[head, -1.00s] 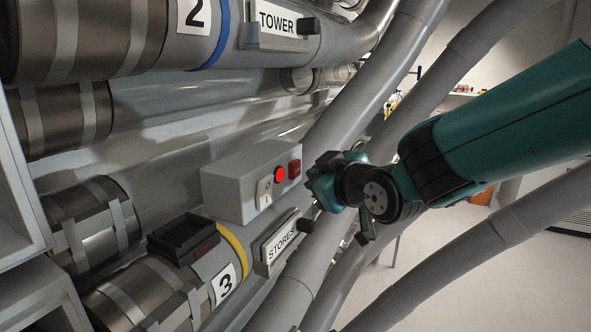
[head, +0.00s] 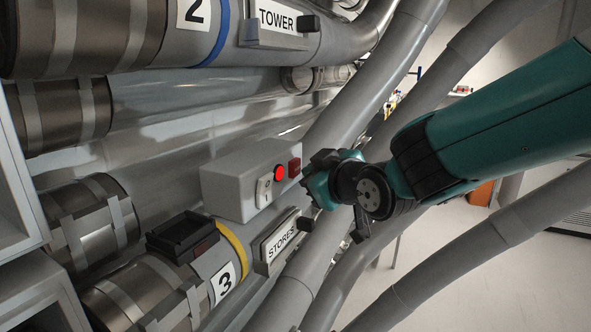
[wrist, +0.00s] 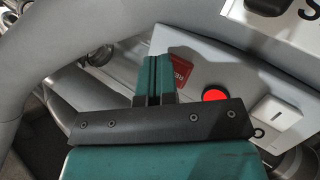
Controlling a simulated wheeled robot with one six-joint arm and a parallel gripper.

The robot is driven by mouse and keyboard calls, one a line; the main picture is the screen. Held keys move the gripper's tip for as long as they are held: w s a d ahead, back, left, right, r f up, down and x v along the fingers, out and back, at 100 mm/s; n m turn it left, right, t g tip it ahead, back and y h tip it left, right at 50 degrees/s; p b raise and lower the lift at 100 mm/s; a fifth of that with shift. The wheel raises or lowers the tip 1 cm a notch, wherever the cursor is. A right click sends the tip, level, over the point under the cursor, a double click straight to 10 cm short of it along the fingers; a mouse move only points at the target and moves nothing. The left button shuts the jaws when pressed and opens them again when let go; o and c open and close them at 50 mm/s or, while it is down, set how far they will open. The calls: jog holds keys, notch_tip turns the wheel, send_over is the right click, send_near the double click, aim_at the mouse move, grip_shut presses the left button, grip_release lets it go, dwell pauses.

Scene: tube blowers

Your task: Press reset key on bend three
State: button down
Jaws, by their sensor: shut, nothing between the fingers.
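The grey control box (head: 235,185) sits beside the tube marked 3 (head: 222,284), which has a yellow band. On its face are a bright red round button or lamp (head: 279,173), a white rocker switch (head: 264,190) and a dark red square key (head: 294,167). In the wrist view the red key (wrist: 181,70) shows letters starting "RE", partly hidden by my fingers. My gripper (wrist: 156,62) is shut and empty, its tips just left of the key there. In the head view my gripper (head: 310,172) is close to the key's right. I cannot tell whether they touch.
A STORES plate (head: 278,243) with a dark knob lies below the box. A TOWER plate (head: 278,18) is above, on the tube marked 2 (head: 194,12). Thick grey pipes (head: 340,125) run diagonally behind and below my arm. Open floor lies at the right.

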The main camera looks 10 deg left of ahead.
jog(key=shift+w+a, duration=0.15)
jog(key=shift+a, duration=0.25)
dwell(0.6)
jog(key=shift+d, duration=0.15)
jog(key=shift+s+d+b, duration=0.3)
jog(key=shift+d+b, duration=0.3)
jog(key=shift+d, duration=0.05)
jog(key=d, duration=0.1)
jog(key=s+d+b, duration=0.1)
jog(key=d, duration=0.1)
jog(key=d+b, duration=0.1)
jog(key=shift+s+d, duration=0.35)
dwell(0.5)
jog(key=s+d+f+m+g+h+b, duration=0.1)
jog(key=s+d+f+g, duration=0.3)
jog(key=s, duration=0.5)
jog(key=s+d+f+m+g+h+b, duration=0.2)
jog(key=s+f, duration=0.4)
jog(key=s, duration=0.3)
jog(key=s+d+f+m+g+h+b, duration=0.1)
jog(key=s+d+f+m+g+b, duration=0.1)
jog(key=s+d+f+g, duration=0.3)
jog(key=s+d+g+b, duration=0.1)
jog(key=s, duration=0.3)
jog(key=shift+d+f+h, duration=0.2)
jog(key=shift+d+h, duration=0.05)
jog(key=shift+h, duration=0.05)
